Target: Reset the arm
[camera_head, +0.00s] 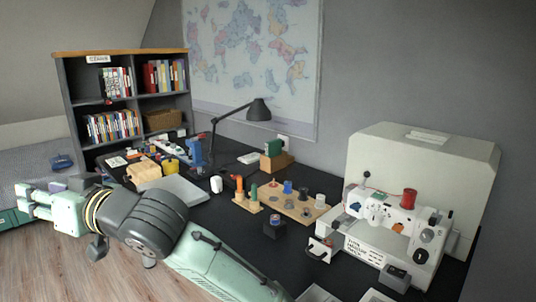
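My arm reaches from the bottom centre of the head view toward the left edge, in front of the desk. My gripper (22,196) is at the far left, over the floor and bed side. Its pale fingertips look apart, with a small gap and nothing visible between them. The arm hides part of the desk's front edge.
The black desk (330,210) holds a sewing machine (385,232), its pale cover (425,165), a wooden peg board (300,208), a lamp (259,110) and a closed grey laptop-like slab (181,190). A bookshelf (124,53) and bed (30,165) stand behind. Wooden floor (120,275) is clear.

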